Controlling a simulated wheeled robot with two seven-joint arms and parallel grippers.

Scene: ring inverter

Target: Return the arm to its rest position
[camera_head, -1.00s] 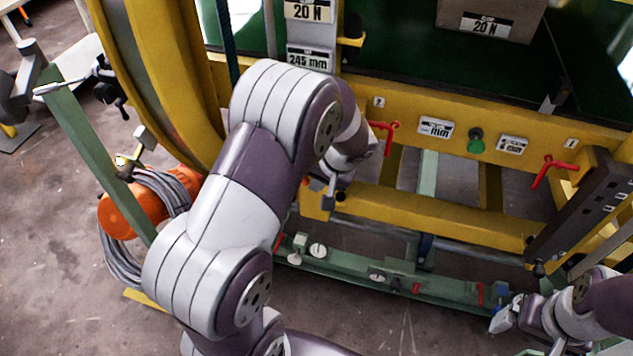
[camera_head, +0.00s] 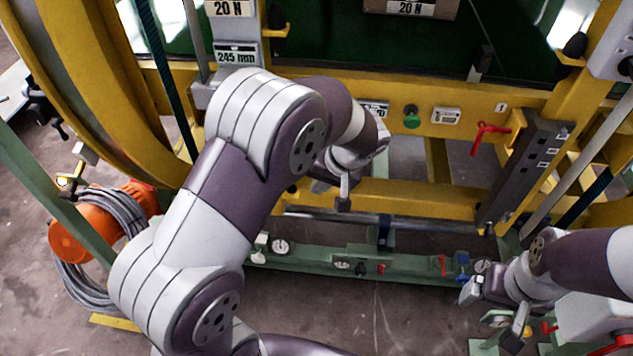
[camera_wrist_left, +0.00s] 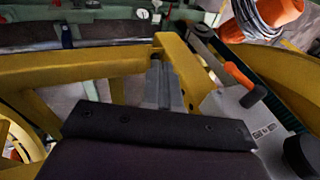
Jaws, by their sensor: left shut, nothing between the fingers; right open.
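My left arm (camera_head: 230,190) rises from the bottom, bends at the top and reaches right, in front of the yellow frame (camera_head: 400,195). My left gripper (camera_head: 343,190) hangs at its end, small and partly hidden by the wrist; it is shut and empty. In the left wrist view, a dark plate with screws fills the lower middle, with the yellow beams (camera_wrist_left: 80,68) beyond it. My right gripper (camera_head: 490,308) is open at the lower right, beside the right end of the green rail (camera_head: 320,262).
An orange cable reel (camera_head: 85,235) stands at the left, near a curved yellow ring (camera_head: 90,90). A red lever (camera_head: 488,133) and a green button (camera_head: 411,117) sit on the frame's upper beam. A dark slotted bracket (camera_head: 530,165) stands at the right. Bare floor shows below the rail.

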